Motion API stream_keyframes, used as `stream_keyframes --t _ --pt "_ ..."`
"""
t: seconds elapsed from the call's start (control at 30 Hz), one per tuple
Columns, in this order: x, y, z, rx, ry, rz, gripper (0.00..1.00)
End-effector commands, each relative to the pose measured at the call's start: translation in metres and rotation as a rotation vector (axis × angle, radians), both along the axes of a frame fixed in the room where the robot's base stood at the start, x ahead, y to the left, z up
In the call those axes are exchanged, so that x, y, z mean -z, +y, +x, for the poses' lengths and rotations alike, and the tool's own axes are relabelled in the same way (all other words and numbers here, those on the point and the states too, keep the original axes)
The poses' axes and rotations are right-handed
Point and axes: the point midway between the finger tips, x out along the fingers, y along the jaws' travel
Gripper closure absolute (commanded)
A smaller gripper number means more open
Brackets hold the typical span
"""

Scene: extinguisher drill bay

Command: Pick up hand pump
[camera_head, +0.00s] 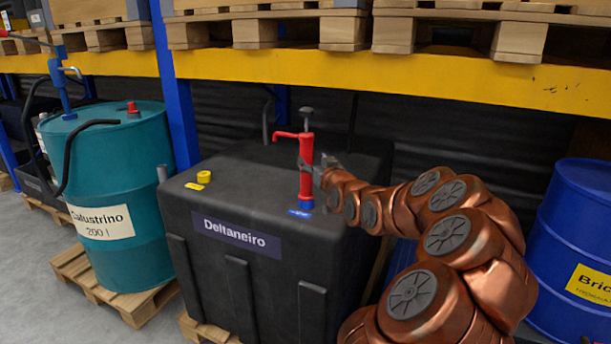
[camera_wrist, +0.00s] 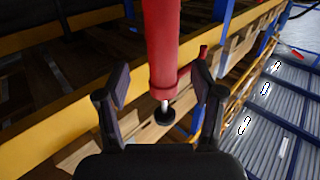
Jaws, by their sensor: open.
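The red hand pump (camera_head: 306,155) stands upright on top of a black tank (camera_head: 235,205) labelled Deltaneiro. It has a spout pointing left, a dark knob on top and a blue base. My gripper (camera_head: 323,168) is at the right side of the pump body in the head view. In the wrist view, the open fingers of my gripper (camera_wrist: 160,92) stand on either side of the red pump body (camera_wrist: 162,45), with gaps showing. The pump's spout and black knob show past the fingers there. The far finger is partly hidden in the head view.
A teal drum (camera_head: 110,175) with a blue pump (camera_head: 60,88) stands on a pallet at left. A blue drum (camera_head: 580,240) stands at right. A yellow shelf beam (camera_head: 370,85) with wooden pallets crosses above and behind the tank. A yellow cap (camera_head: 204,177) sits on the tank top.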

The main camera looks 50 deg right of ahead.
Motion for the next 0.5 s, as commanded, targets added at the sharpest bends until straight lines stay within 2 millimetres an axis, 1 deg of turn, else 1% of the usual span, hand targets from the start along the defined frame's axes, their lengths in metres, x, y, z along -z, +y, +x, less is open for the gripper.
stream_keyframes --t 0.17,0.4,0.5 --pt "-0.002 -0.004 0.010 0.000 0.000 -0.001 0.33" --pt "-0.005 -0.012 0.036 -0.003 0.001 -0.003 0.33" --pt "-0.004 -0.018 0.045 0.000 0.002 -0.002 0.33"
